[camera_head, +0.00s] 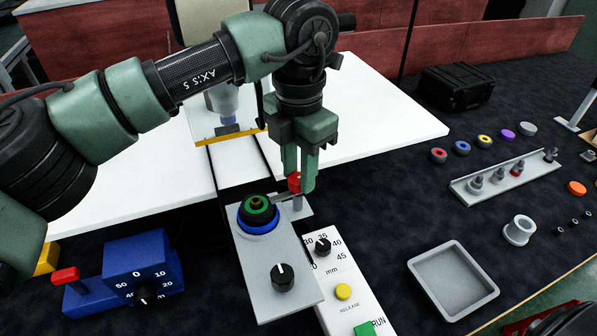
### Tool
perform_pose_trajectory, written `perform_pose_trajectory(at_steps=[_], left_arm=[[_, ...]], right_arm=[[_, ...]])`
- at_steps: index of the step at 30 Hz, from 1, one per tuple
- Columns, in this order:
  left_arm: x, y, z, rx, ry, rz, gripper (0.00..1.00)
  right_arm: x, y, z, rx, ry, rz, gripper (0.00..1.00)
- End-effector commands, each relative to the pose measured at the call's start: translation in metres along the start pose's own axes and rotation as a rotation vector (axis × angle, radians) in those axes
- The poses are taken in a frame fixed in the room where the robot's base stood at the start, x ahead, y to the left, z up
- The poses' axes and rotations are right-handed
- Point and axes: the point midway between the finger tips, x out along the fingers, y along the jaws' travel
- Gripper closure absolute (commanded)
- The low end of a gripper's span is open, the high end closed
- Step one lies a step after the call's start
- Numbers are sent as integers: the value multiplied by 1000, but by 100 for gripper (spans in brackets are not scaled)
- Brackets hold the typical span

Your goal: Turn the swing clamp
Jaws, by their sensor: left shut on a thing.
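The swing clamp (287,197) is a grey metal arm with a red knob (294,182) on a post, on a grey fixture plate (262,250). Its arm reaches toward a round part with a green ring and dark centre (258,206), seated in a blue ring (258,224). My left gripper (297,180) points down with its green fingers on either side of the red knob, shut on it. The fingers partly hide the knob and post. My right gripper is not clearly visible; only a dark piece shows at the bottom right corner.
A white panel (360,292) with a dial, yellow button and green RUN button stands right of the fixture. A blue dial box (143,272) is at left. An empty grey tray (453,281), a peg rack (505,181) and coloured rings lie right. Dark mat between them is clear.

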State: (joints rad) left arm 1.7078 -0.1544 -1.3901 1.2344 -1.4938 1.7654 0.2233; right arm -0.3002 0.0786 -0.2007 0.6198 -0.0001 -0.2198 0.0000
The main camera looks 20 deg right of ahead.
Motion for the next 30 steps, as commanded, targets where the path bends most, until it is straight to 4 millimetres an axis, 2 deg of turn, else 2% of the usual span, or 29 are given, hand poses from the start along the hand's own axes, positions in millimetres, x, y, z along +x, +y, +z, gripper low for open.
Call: perform_pose_trajectory(at_steps=[9,23,24,26,30], left_arm=[[0,0,0,93,-2,0,100],[0,-1,0,107,-2,0,100],[0,-1,0,107,-2,0,65],[0,-1,0,107,-1,0,48],[0,-1,0,106,-1,0,48]], right_arm=[[3,0,0,0,0,0,64],[3,0,0,1,0,0,64],[3,0,0,1,0,0,64],[3,0,0,1,0,0,64],[3,0,0,1,0,0,64]])
